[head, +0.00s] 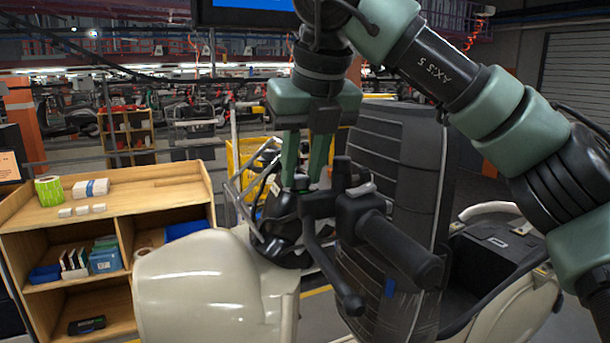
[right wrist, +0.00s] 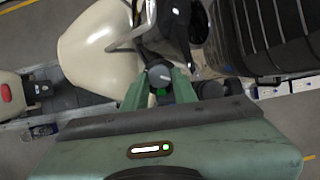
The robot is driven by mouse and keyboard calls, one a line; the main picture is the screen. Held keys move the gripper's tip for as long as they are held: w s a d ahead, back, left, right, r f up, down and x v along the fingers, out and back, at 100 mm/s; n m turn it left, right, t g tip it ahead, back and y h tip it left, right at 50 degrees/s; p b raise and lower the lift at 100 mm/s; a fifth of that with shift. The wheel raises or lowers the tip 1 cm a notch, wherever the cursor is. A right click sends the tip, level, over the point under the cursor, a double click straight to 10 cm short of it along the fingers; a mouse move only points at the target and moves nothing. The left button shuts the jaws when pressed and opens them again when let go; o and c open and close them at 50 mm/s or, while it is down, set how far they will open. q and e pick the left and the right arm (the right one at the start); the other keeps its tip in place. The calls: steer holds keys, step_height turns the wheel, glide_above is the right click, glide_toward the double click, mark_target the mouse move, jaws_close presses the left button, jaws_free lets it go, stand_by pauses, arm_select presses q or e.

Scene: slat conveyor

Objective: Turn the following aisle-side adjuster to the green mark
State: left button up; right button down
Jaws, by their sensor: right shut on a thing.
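My right gripper (head: 304,180) points down over the cream-coloured vehicle (head: 212,288), beside its dark ribbed seat (head: 388,165). In the right wrist view the two green fingers of this gripper (right wrist: 159,80) are shut on a round dark knob (right wrist: 159,74), the adjuster. A small green patch (right wrist: 161,93) shows just below the knob, between the fingers. I cannot tell whether any pointer on the knob lines up with it. In the head view the knob is mostly hidden by the fingers and dark parts around it. My left gripper is not in view.
A black armrest or handle assembly (head: 385,240) stands close to the right of the gripper. A wooden shelf (head: 105,215) with boxes and a green roll (head: 49,190) stands at left. A yellow crate (head: 240,160) is behind the vehicle.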

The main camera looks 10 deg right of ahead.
steer(key=m+h, duration=0.1)
steer(key=m, duration=0.1)
steer(key=shift+a+m, duration=0.2)
steer(key=shift+m, duration=0.2)
steer(key=m, duration=0.1)
steer(key=m+h, duration=0.1)
steer(key=shift+w+a+r+m, duration=0.1)
steer(key=shift+r+m, duration=0.05)
steer(key=shift+m, duration=0.25)
steer(key=m+h+p, duration=0.1)
steer(key=m, duration=0.1)
steer(key=m+g+h, duration=0.1)
steer(key=m, duration=0.1)
steer(key=shift+w+a+r+p, duration=0.1)
steer(key=shift+a+p, duration=0.1)
steer(key=shift+p, duration=0.15)
steer(key=shift+w+a+m+g+h+p, duration=0.1)
steer(key=shift+m+g+h+p, duration=0.2)
steer(key=shift+m, duration=0.6)
steer(key=shift+w+m+g+h+p, duration=0.1)
steer(key=shift+m+g+h+p, duration=0.15)
steer(key=shift+m, duration=0.65)
steer(key=c, duration=1.3)
jaws_free()
steer(key=shift+c, duration=0.2)
steer(key=shift+o, duration=1.1)
steer(key=shift+f, duration=0.2)
